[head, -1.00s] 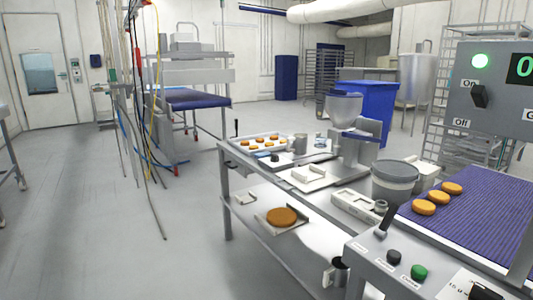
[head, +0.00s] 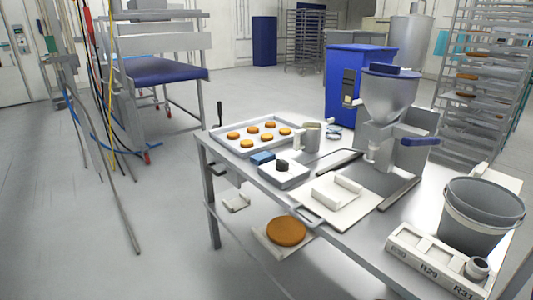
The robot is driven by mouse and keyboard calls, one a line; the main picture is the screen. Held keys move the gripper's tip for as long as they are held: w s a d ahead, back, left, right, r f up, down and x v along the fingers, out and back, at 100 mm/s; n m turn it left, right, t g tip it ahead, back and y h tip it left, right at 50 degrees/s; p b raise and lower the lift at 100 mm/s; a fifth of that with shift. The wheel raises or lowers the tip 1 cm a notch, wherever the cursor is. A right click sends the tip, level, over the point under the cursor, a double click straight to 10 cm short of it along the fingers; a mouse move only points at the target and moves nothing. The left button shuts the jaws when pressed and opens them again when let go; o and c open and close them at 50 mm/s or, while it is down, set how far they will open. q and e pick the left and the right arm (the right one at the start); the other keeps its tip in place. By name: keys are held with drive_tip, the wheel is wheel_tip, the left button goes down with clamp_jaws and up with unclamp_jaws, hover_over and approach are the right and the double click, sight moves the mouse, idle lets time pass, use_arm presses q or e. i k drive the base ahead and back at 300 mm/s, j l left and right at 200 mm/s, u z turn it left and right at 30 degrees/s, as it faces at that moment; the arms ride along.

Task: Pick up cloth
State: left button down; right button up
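A small blue folded piece (head: 262,158), which looks like the cloth, lies on the metal table (head: 240,170). It is just in front of the tray of filled rounds and beside a small white tray (head: 285,176) with a dark object on it. It is too small to be sure of its material. Neither of my grippers is in the head view.
A tray (head: 228,147) of several orange-brown rounds, a metal jug (head: 308,137), a hopper machine (head: 388,105), a white board (head: 338,200) and a grey bucket (head: 480,218) stand on the table. A lower shelf holds a brown disc (head: 286,231). Floor at left is open; cables (head: 112,110) hang there.

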sight(262, 158)
drive_tip(key=i+j+z, duration=0.3)
drive_tip(key=i, duration=0.2)
drive_tip(key=i+j+z, duration=0.3)
drive_tip(key=z, duration=0.45)
drive_tip(key=j+z, duration=0.1)
drive_tip(key=z, duration=0.8)
drive_tip(key=j+z, duration=0.1)
drive_tip(key=z, duration=0.8)
drive_tip(key=j+z, duration=0.1)
drive_tip(key=z, duration=0.4)
drive_tip(key=u, duration=3.15)
